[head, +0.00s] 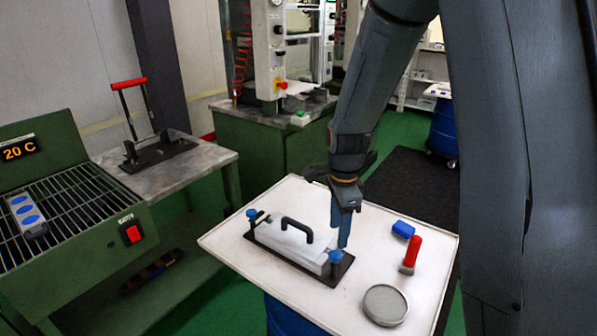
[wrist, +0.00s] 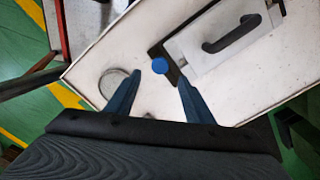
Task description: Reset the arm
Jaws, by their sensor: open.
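My gripper (head: 342,232) points down over the white table (head: 232,238) in the head view. It is beside the right end of the closed mould (head: 290,240), which has a black handle and a dark base plate. In the wrist view my two blue fingers are apart, with nothing held between them (wrist: 160,92). A blue knob (wrist: 159,65) on the mould's end lies just beyond the fingertips in that view. The same knob shows in the head view (head: 335,257). A second blue knob (head: 252,213) is at the mould's left end.
A blue block (head: 403,229), a red-handled tool (head: 412,252) and a round grey dish (head: 385,305) stand on the table's right side. A green machine with a wire rack (head: 70,205) is at left. A red-handled press (head: 140,120) stands on a side bench behind.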

